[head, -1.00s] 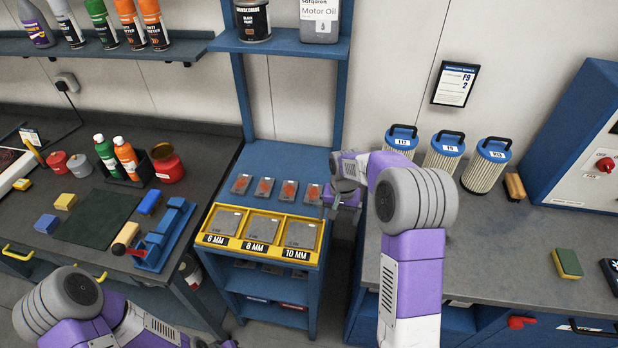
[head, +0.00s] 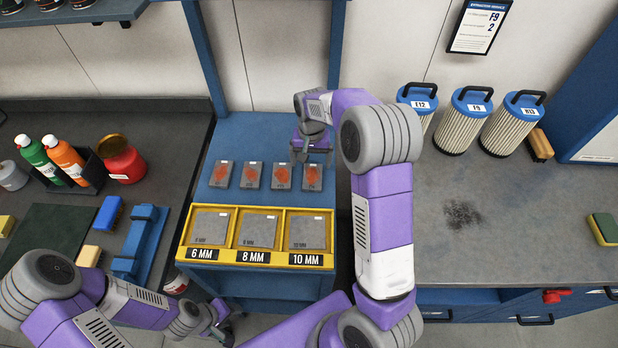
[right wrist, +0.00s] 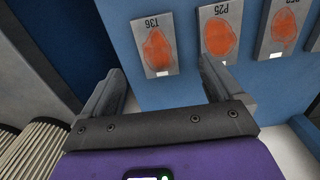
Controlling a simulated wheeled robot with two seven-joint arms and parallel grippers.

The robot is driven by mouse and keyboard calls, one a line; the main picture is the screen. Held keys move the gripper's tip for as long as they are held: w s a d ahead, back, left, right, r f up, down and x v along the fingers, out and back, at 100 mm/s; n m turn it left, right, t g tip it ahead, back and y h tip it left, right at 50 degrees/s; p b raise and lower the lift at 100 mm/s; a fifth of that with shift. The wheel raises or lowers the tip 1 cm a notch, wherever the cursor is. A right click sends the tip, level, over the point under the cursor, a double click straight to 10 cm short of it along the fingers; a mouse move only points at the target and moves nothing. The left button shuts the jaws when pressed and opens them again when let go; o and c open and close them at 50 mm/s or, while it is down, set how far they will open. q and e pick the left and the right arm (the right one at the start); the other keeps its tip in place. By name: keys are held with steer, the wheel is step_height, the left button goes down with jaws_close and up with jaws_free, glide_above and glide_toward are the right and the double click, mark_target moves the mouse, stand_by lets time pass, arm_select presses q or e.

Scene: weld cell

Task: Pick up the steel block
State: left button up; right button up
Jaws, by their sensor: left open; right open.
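No object is labelled as the steel block. Several grey metal plates with orange-red patches stand in a row on the blue rack; the rightmost plate (head: 312,178) shows in the right wrist view, marked T36 (right wrist: 144,64). Three plain grey plates, the left (head: 210,228), middle (head: 258,232) and right (head: 307,232), lie in yellow-rimmed compartments marked 6, 8 and 10 MM. My right gripper (head: 314,146) is open and empty, just behind the rightmost patched plate; its fingers (right wrist: 160,82) straddle bare space below T36. My left gripper (head: 221,326) is open, low in front of the rack at left.
Three filter canisters (head: 467,122) and a green-yellow sponge (head: 604,229) stand on the right bench. The left bench holds bottles (head: 66,161), a red tin (head: 123,160) and a blue vise (head: 140,243). The rack's blue back posts rise close behind my right gripper.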

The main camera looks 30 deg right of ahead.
mark_target(312, 175)
steer(key=f, duration=0.7)
steer(key=shift+d+f+b, duration=0.2)
steer(key=shift+d+b, duration=0.1)
steer(key=shift+b, duration=0.1)
steer(key=shift+c, duration=0.4)
steer(key=shift+w, duration=0.1)
jaws_close()
